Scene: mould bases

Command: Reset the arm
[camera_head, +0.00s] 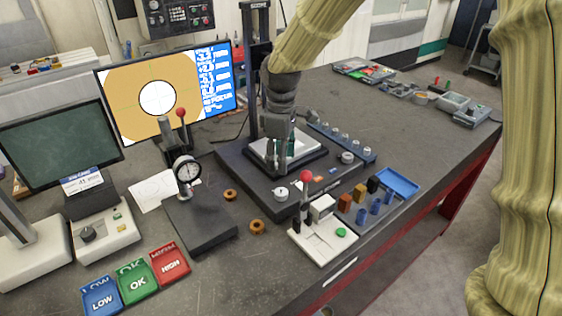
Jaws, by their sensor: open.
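My arm comes in from the top right, in a tan ribbed sleeve, and reaches down over the workbench (405,125). My gripper (281,158) is low over the light plate (307,153) of the dark measuring stand (258,80). It points down, and its fingers are small and partly dark in this view. I see nothing clearly held between them. Whether the fingertips touch the plate I cannot tell.
A dial gauge (187,170) on a block, two brass rings (257,227), a red-knobbed device (322,228) and a tray of coloured blocks (365,208) stand nearby.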

